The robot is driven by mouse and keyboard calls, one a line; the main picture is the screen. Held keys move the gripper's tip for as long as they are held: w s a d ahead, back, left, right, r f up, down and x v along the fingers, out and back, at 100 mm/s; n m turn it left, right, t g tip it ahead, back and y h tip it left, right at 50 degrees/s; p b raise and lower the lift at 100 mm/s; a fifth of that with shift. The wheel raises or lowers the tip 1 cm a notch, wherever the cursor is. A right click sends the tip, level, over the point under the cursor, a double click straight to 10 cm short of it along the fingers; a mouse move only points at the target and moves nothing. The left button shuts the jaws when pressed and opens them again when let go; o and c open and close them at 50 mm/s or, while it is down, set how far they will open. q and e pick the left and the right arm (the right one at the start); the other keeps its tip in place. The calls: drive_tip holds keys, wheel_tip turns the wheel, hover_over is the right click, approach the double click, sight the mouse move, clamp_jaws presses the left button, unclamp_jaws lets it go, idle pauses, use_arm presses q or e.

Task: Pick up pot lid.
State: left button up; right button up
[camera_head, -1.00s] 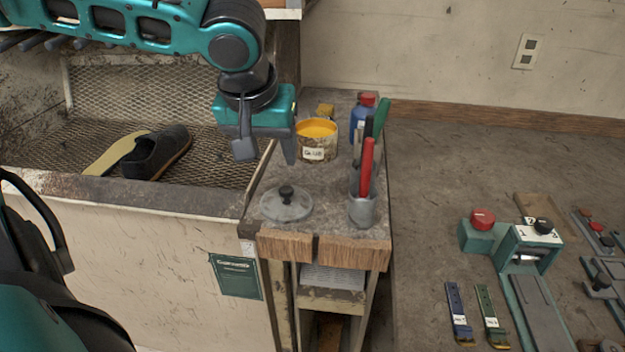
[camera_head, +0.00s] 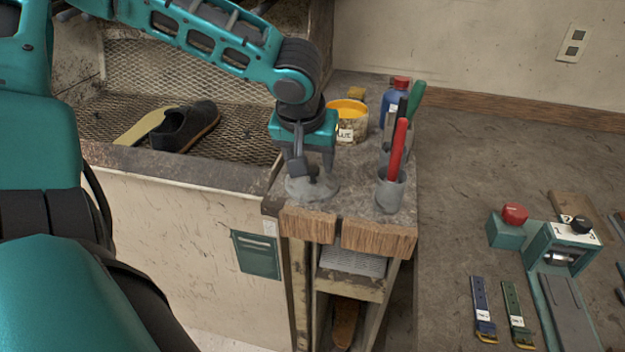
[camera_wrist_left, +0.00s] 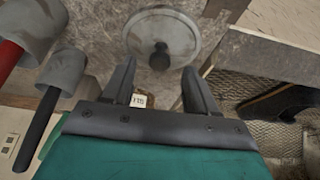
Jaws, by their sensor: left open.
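The pot lid (camera_head: 299,190) is a round, pale, translucent disc with a dark knob, lying on the narrow stone-topped stand. My left gripper (camera_head: 312,175) is open, pointing down just above the lid and partly hiding it. In the left wrist view the lid (camera_wrist_left: 184,32) lies ahead of the fingertips, with its knob (camera_wrist_left: 160,56) roughly in line with the gap between the fingers (camera_wrist_left: 158,72). The knob appears apart from both fingers. My right gripper does not show.
Close to the lid, a grey cup (camera_head: 390,193) holds a red-handled tool (camera_head: 398,150). A yellow-topped glue pot (camera_head: 348,120) and a blue bottle (camera_head: 396,103) stand behind. A mesh bay with a dark shoe (camera_head: 186,127) is at left.

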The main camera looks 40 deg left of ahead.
sight(313, 176)
use_arm(q)
drive_tip(key=shift+x, duration=1.3)
drive_tip(key=shift+w, duration=0.1)
drive_tip(key=shift+c, duration=0.2)
clamp_jaws()
